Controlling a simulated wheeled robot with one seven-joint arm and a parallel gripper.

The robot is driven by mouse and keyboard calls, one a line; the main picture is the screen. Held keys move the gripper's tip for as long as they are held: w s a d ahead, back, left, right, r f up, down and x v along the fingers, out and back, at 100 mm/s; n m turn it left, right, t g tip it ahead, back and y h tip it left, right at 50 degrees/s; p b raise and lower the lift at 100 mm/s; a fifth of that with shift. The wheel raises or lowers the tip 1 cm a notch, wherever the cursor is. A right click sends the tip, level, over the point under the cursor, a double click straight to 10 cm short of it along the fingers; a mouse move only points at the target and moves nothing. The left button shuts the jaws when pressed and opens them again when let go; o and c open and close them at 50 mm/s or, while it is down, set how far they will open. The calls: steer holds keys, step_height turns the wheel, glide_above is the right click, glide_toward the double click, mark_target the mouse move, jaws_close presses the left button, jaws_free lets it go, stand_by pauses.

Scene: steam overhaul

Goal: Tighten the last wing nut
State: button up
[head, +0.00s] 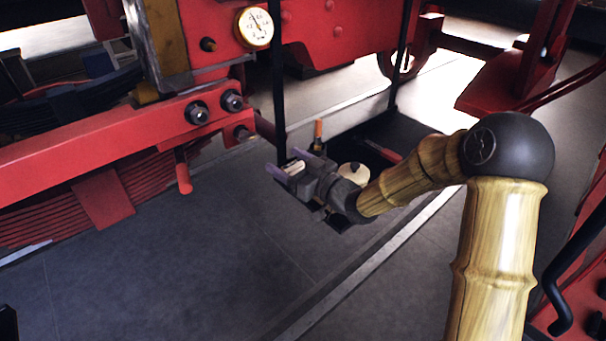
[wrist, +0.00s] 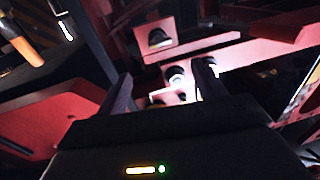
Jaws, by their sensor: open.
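My gripper (head: 285,163) is open in the head view, with its fingers toward the red frame beam (head: 120,137) at the left. In the wrist view, the open gripper (wrist: 163,88) has nothing visibly held between its fingers. Dark round fasteners (wrist: 177,75) show beyond and between the fingers on a brightly lit red part. In the head view, two dark nuts (head: 232,100) sit side by side on the beam's right end, apart from the gripper, with another fastener (head: 243,133) just below. I cannot tell which fastener is the wing nut.
A dark hanging tray (head: 365,132) stands behind my gripper, with an orange-handled tool (head: 318,130), a red-handled tool (head: 383,150) and a round cream item (head: 353,174). Its black rods rise nearby. A gauge (head: 254,28) is above. The grey floor at lower left is clear.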

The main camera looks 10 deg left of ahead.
steer(key=v, duration=0.4)
steer(key=shift+s+d, duration=0.1)
steer(key=shift+d, duration=0.05)
steer(key=s+d+f+m+g+h+p, duration=0.1)
steer(key=s+d+f+m+h+p, duration=0.15)
steer(key=d+h, duration=0.45)
steer(key=s+d+f+m+h+p, duration=0.1)
steer(key=d+f+m+h, duration=0.3)
steer(key=d, duration=0.5)
steer(key=s+d+r+m+g+h+p, duration=0.1)
steer(key=s+d+m+g+h, duration=0.1)
steer(key=s, duration=0.6)
steer(key=s+d+r+m+g+h+p, duration=0.1)
steer(key=s+d+m+g+h, duration=0.1)
steer(key=s+d+g, duration=0.2)
steer(key=s+d, duration=0.2)
steer(key=s, duration=0.2)
steer(key=shift+s+d+m, duration=0.15)
steer(key=shift+s+m, duration=0.05)
steer(key=shift+m, duration=0.15)
